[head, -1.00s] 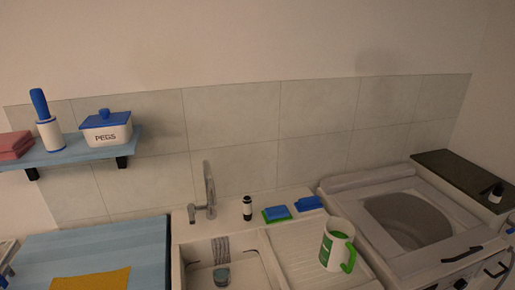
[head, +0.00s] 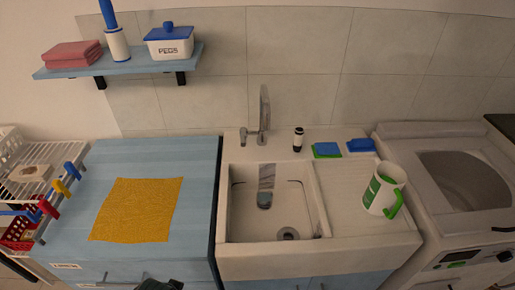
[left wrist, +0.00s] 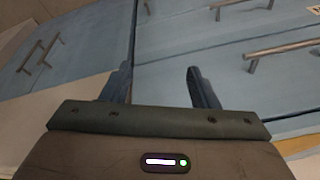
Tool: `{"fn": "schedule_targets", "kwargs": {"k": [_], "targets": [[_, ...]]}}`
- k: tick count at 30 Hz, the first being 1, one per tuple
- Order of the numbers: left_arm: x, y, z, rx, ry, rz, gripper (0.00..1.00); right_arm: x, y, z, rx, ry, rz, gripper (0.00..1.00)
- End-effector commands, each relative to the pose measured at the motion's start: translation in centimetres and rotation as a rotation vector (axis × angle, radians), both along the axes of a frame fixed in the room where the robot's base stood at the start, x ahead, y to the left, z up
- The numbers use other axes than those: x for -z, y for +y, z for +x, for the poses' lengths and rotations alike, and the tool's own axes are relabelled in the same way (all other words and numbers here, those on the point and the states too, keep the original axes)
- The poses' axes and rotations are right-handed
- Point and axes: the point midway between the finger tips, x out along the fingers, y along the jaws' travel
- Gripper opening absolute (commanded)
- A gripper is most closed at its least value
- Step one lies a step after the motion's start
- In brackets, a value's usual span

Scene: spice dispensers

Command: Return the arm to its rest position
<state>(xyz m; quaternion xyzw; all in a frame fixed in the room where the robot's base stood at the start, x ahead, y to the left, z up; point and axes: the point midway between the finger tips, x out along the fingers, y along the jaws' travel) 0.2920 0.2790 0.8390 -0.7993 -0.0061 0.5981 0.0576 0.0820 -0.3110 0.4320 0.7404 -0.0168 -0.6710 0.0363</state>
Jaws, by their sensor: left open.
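My left gripper (left wrist: 162,88) is in the left wrist view, with its two dark fingers apart and nothing between them. It is in front of blue cabinet fronts (left wrist: 185,45) with metal bar handles. I cannot tell the exact gap to them. In the head view only a dark piece of my arm or gripper (head: 160,285) shows at the bottom edge, in front of the blue cabinet. My right gripper is not in view.
A yellow cloth (head: 137,210) lies on the blue counter (head: 195,170). A white rack (head: 40,165) and coloured pegs (head: 60,187) are at left. The sink (head: 265,225), a green-and-white jug (head: 384,190) and a washing machine (head: 440,150) are to the right.

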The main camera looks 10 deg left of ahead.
Motion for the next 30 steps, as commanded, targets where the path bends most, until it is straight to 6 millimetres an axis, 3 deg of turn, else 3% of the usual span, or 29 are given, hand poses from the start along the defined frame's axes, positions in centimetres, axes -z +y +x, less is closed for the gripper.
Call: {"fn": "schedule_targets", "kwargs": {"k": [5,8,14,18,24,30], "targets": [[7.3,0.6,0.4,-0.008,0.027,-0.002,0.55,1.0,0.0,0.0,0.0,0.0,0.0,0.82],[12.9,1.0,0.1,-0.014,0.045,-0.002,0.55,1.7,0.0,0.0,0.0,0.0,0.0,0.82],[24.8,2.0,-2.5,-0.024,0.083,-0.005,0.55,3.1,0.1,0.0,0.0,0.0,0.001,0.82],[32.2,2.6,-5.9,-0.032,0.111,-0.007,0.55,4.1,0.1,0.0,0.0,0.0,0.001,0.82],[40.9,3.0,-12.3,-0.043,0.149,-0.011,0.55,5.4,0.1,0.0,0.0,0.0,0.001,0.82],[45.7,3.2,-18.3,-0.05,0.176,-0.015,0.55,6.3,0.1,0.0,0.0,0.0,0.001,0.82]]}}
